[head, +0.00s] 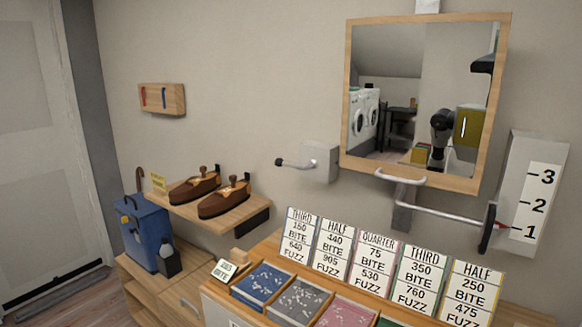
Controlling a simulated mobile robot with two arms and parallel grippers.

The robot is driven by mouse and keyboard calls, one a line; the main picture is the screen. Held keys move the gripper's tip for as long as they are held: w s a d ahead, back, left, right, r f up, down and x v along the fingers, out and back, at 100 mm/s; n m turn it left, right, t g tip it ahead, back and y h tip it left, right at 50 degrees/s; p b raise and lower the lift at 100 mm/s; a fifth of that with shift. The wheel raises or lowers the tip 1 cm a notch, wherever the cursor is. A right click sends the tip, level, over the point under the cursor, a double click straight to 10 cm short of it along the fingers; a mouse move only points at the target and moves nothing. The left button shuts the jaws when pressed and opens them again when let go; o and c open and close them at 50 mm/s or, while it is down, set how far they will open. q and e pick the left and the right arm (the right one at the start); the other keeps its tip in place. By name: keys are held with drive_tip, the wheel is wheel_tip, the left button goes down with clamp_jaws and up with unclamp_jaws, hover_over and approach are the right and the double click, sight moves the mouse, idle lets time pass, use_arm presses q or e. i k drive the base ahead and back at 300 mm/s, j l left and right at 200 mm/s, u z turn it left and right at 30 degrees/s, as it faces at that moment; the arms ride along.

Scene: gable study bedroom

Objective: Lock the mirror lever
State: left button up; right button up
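A wood-framed mirror (508,40) hangs on the wall at the upper right. Just left of its lower corner, a wall-mounted lever (300,163) with a dark knob sticks out to the left from a pale grey plate (320,163). A pale bar handle (400,180) sits at the mirror's lower edge. Below it, a metal rod (440,214) runs right to a dark disc (488,228) beside a white scale panel (540,205) marked 1, 2 and 3. I cannot tell which of these parts is the mirror lever or whether any is locked. Neither gripper shows.
A wooden case (225,290) with coloured compartments and several price cards (375,262) stands below the mirror. Brown shoes (224,200) rest on a wall shelf (200,216). A blue bin (150,235) stands at left near a door (35,150). A hook board (163,99) hangs above.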

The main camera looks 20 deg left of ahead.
sight(312, 164)
drive_tip(key=i+j, duration=0.25)
drive_tip(key=j, duration=0.15)
drive_tip(key=i+j, duration=0.2)
drive_tip(key=j, duration=0.2)
drive_tip(key=i+j, duration=0.25)
drive_tip(key=j, duration=0.15)
drive_tip(key=i+j+z, duration=0.1)
drive_tip(key=i+j, duration=0.15)
drive_tip(key=j, duration=0.15)
drive_tip(key=i+j, duration=0.2)
drive_tip(key=j, duration=0.2)
